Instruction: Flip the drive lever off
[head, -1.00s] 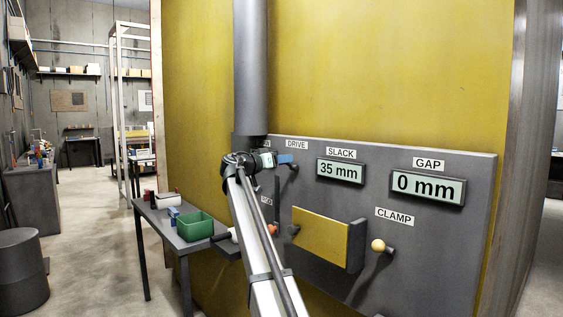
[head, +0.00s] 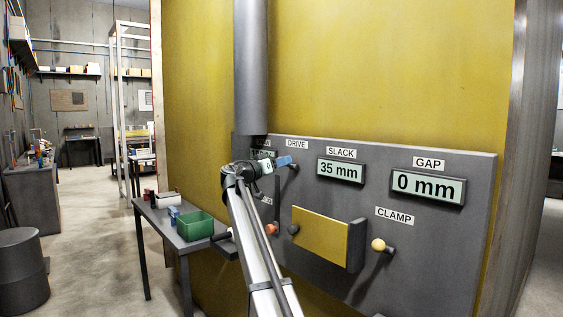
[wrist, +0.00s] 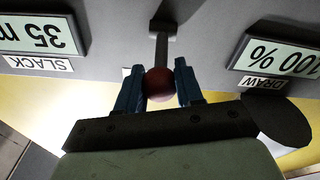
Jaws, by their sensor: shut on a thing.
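The drive lever's dark red ball knob (wrist: 159,84) sits between the two blue fingers of my gripper (wrist: 158,92) in the wrist view. Its grey stem (wrist: 162,48) runs from the knob toward the panel. In the head view my gripper (head: 284,161) is at the lever just below the DRIVE label (head: 297,144), with its fingers closed about the knob. The knob is mostly hidden there, and I cannot tell the lever's setting.
The grey panel (head: 440,240) carries a SLACK display (head: 340,171) at 35 mm and a GAP display (head: 428,187) at 0 mm. The DRAW display (wrist: 285,57) reads 100 %. A clamp lever's pale knob (head: 378,245) and an orange knob (head: 271,230) are lower down.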

